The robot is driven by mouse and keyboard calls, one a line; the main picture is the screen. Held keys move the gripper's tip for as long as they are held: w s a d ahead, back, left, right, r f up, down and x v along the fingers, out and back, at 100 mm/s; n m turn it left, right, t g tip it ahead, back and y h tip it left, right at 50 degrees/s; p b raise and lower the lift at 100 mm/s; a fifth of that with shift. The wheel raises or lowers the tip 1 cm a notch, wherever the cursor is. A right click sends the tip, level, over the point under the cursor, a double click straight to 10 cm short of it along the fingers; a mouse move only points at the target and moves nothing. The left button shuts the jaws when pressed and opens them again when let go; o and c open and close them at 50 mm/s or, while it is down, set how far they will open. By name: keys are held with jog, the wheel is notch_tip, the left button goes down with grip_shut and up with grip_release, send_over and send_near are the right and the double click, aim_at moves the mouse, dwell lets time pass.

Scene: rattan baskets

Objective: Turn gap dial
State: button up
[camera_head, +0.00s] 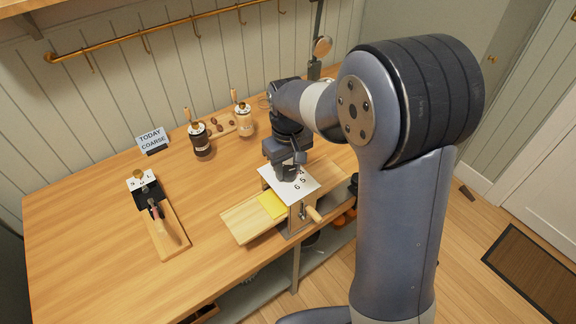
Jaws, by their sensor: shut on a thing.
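The machine (304,212) stands near the front edge of the wooden bench, with a white number plate (301,192) on top. I can read a 5 and a 6 on the plate; other numbers are partly covered. My gripper (288,174) points down over the plate, shut on the gap dial. The dial is mostly hidden by the fingers, so I cannot tell which number it points to. A yellow sheet (271,206) lies on the wooden tray (240,222) left of the machine. A crank handle (315,214) sticks out at its front right.
A sign (152,140) reads "TODAY COARSE". Two dark-and-light jars with wooden handles, one nearer (201,141) and one farther (244,122), stand at the back. A board (168,238) with a dark tool and an S-M-L plate (142,180) lies left. Bare bench separates them.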

aim_at(288, 170)
jog(key=shift+n, duration=0.3)
dwell(0.4)
jog(key=o, duration=1)
notch_tip(288, 170, up, 11)
jog(key=shift+f+b, duration=0.1)
jog(key=shift+b, duration=0.4)
notch_tip(288, 170, down, 11)
jog(key=shift+r+p, duration=0.1)
jog(key=shift+p, duration=0.4)
